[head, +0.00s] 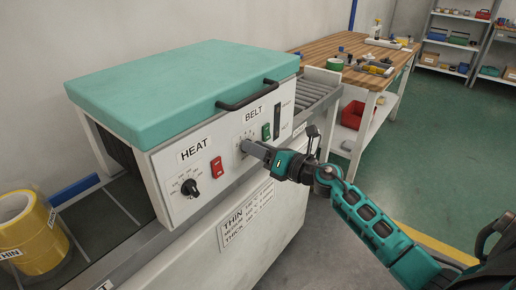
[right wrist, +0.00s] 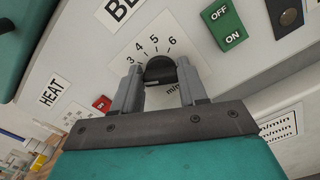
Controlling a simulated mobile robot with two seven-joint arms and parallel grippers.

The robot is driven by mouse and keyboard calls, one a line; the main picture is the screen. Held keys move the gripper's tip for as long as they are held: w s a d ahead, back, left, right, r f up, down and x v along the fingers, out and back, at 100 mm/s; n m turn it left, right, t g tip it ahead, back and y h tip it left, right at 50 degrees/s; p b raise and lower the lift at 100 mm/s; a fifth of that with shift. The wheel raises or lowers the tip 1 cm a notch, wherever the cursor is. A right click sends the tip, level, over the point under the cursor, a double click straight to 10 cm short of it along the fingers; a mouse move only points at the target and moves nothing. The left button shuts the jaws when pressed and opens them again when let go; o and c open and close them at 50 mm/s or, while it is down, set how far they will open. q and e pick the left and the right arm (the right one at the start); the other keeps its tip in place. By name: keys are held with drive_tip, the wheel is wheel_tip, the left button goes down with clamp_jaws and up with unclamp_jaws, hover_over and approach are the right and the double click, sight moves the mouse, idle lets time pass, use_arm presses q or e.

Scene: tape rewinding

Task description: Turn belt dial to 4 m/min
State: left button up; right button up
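The black belt dial (right wrist: 160,70) sits on the white front panel, with a printed scale showing 3, 4, 5 and 6 around it. My right gripper (right wrist: 162,80) has one finger on each side of the dial, and both fingers appear to press against it. The dial's setting cannot be read; a small pale mark shows at its lower left edge. In the head view my right gripper (head: 248,148) reaches in from the right under the BELT label (head: 253,115) and hides the dial. My left gripper is not in view.
The green belt switch (head: 266,131) is close to the right of my gripper. The heat dial (head: 190,188) and red heat switch (head: 217,167) are to the left. A black handle (head: 247,96) juts out above. A yellow tape roll (head: 30,235) stands at the lower left.

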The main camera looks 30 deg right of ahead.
drive_tip(key=c, duration=0.5)
use_arm(q)
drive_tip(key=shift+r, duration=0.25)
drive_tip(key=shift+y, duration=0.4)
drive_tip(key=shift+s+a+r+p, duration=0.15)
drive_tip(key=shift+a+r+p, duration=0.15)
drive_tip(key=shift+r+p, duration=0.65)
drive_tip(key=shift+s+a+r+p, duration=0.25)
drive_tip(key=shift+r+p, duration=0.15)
drive_tip(key=shift+p, duration=1)
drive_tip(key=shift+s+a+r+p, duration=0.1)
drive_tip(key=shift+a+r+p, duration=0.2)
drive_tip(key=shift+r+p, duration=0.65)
use_arm(e)
drive_tip(key=shift+d+f+m, duration=0.1)
drive_tip(key=shift+f+m, duration=0.05)
drive_tip(key=shift+m, duration=2.8)
drive_tip(key=shift+d+f+m, duration=0.1)
drive_tip(key=shift+m, duration=2.85)
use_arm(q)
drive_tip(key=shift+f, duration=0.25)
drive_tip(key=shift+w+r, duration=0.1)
